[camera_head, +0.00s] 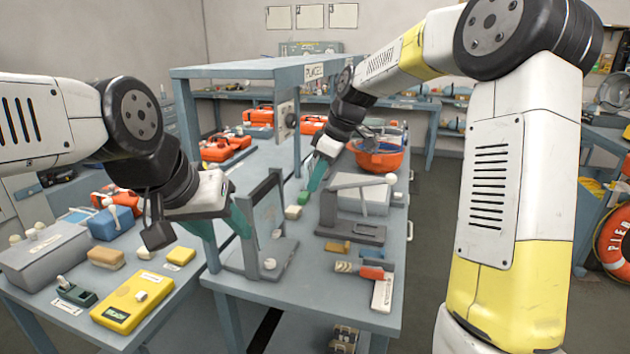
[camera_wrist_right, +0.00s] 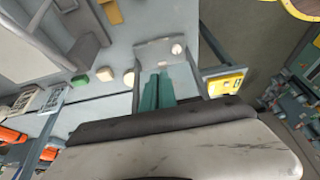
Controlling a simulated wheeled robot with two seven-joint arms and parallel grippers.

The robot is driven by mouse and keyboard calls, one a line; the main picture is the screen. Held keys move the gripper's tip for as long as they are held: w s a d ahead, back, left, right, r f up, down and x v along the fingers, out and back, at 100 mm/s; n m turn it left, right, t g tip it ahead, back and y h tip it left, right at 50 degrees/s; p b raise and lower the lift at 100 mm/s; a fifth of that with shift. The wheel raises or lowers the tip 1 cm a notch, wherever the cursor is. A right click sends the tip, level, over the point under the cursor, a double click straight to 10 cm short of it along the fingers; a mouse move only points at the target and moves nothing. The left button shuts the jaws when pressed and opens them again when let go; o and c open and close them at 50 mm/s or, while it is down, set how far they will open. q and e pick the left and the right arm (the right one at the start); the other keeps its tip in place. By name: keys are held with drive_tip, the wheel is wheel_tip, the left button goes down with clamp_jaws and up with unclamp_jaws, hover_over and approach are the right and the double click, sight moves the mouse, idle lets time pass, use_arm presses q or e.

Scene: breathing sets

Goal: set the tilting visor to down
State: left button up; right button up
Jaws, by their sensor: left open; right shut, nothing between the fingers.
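The tilting visor appears to be the grey upright frame (camera_head: 283,190) on a flat base with small cream knobs, near the table's front left edge. Its upper part stands up from the base; its exact tilt is hard to tell. My left gripper (camera_head: 241,222) is open, its teal finger overlapping the frame's left side; contact cannot be told. My right gripper (camera_head: 317,177) is shut and empty, above and behind the frame, to its right. In the right wrist view its teal fingers (camera_wrist_right: 157,92) point toward the frame's base (camera_wrist_right: 150,47), partly hiding it.
A grey block with a knobbed lever (camera_head: 340,208) stands right of the frame. An orange bowl (camera_head: 380,160) is behind it. Small green and cream blocks (camera_head: 293,212) lie between. A blue shelf (camera_head: 245,70) rises behind. A yellow device (camera_head: 130,300) lies on the left table.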

drive_tip(key=o, duration=0.9)
drive_tip(key=shift+c, duration=0.2)
drive_tip(key=w+v, duration=0.1)
drive_tip(key=v, duration=0.6)
drive_tip(key=shift+s+r, duration=0.4)
drive_tip(key=shift+s, duration=0.15)
drive_tip(key=shift+d, duration=0.1)
